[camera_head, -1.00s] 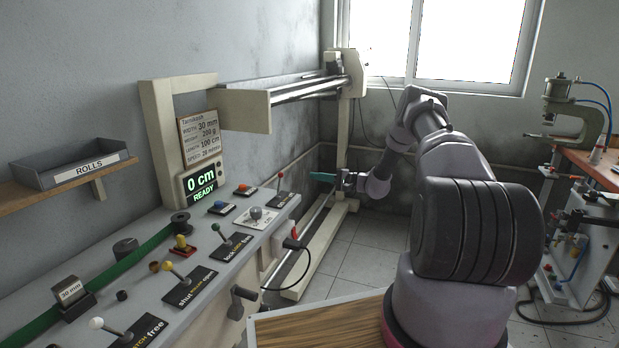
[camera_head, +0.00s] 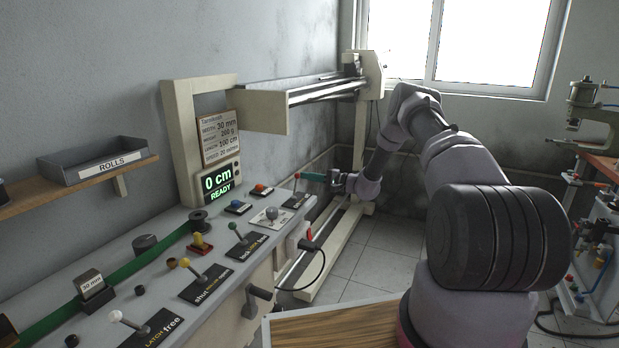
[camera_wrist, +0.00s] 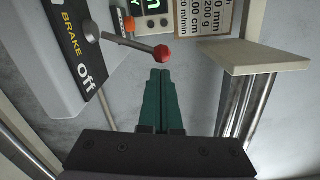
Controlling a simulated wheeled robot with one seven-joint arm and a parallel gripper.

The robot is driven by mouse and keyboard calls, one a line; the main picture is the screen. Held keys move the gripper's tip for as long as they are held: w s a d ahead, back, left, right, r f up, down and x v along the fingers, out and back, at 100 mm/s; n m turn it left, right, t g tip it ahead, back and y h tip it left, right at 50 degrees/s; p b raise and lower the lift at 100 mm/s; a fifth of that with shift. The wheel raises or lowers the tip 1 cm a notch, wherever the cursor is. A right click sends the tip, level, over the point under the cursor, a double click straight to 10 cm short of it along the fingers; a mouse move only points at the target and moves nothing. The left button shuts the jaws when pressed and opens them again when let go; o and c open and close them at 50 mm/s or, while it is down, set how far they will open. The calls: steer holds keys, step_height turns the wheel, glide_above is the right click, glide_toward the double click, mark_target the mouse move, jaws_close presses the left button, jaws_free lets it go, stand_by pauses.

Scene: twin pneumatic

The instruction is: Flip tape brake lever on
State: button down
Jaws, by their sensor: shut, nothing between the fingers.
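The brake lever (camera_head: 295,186) has a thin grey rod and a red ball knob, and stands at the far end of the console. In the wrist view its red knob (camera_wrist: 161,53) and rod (camera_wrist: 127,43) show beside a black plate (camera_wrist: 78,45) reading "BRAKE" and "off". The rod leans out from its pivot toward the picture's right. My gripper (camera_head: 309,176) has teal fingers and is shut and empty, just right of the knob. In the wrist view my fingertips (camera_wrist: 160,73) lie just below the knob; I cannot tell whether they touch it.
The console (camera_head: 168,248) carries other levers, buttons and a green tape (camera_head: 150,258). A display (camera_head: 218,184) reads "0 cm READY". A beige frame with rails (camera_head: 330,90) stands behind. A wooden-topped table (camera_head: 340,325) is in front of me. A window is at the back.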

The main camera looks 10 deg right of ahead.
steer(key=shift+s+a+r+n, duration=0.25)
steer(key=shift+s+r+n, duration=0.1)
steer(key=shift+n, duration=0.35)
steer(key=shift+s+a+r+n, duration=0.5)
steer(key=shift+s+n, duration=0.2)
steer(key=shift+n, duration=0.4)
steer(key=s+n, duration=0.1)
steer(key=s+a+n, duration=0.1)
steer(key=n, duration=0.1)
steer(key=shift+s+a+r, duration=0.15)
steer(key=shift+a+r, duration=0.15)
steer(key=shift+s+a+n, duration=0.2)
steer(key=shift+s+n, duration=0.05)
steer(key=shift+n, duration=0.25)
steer(key=shift+s+a, duration=0.65)
steer(key=shift+s, duration=0.15)
steer(key=shift+s+f, duration=0.1)
steer(key=s+d+r, duration=0.1)
steer(key=d, duration=0.4)
steer(key=s+d+r, duration=0.1)
steer(key=s+d, duration=0.1)
steer(key=d, duration=0.3)
steer(key=shift+s+d+r, duration=0.25)
steer(key=shift+d+r, duration=0.1)
steer(key=shift+r, duration=0.05)
